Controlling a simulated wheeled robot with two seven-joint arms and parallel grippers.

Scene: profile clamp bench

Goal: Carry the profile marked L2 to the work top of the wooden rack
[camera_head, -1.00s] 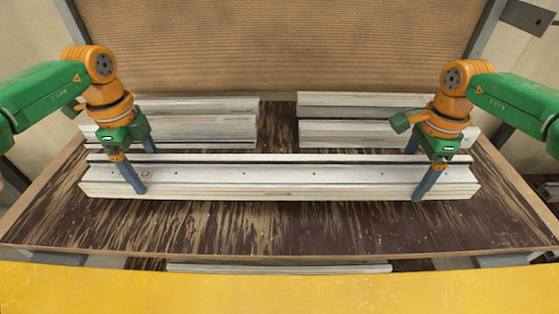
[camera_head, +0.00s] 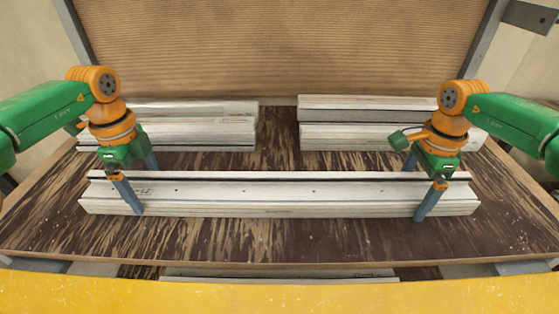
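A long pale profile (camera_head: 280,195) lies crosswise at the front of the rack's dark-streaked wooden top (camera_head: 300,235). A small mark shows near its left end, too small to read. My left gripper (camera_head: 141,190) straddles the profile near its left end, one finger in front and one behind. My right gripper (camera_head: 423,195) straddles it the same way near the right end. Both look shut on the profile. It looks level; I cannot tell whether its underside touches the wood.
Shorter profiles lie behind in a left group (camera_head: 195,133) and a right group (camera_head: 360,135), with a gap between. A ribbed brown panel (camera_head: 280,45) closes the back. Another profile (camera_head: 280,274) shows below the front edge. Bare wood lies in front of the long profile.

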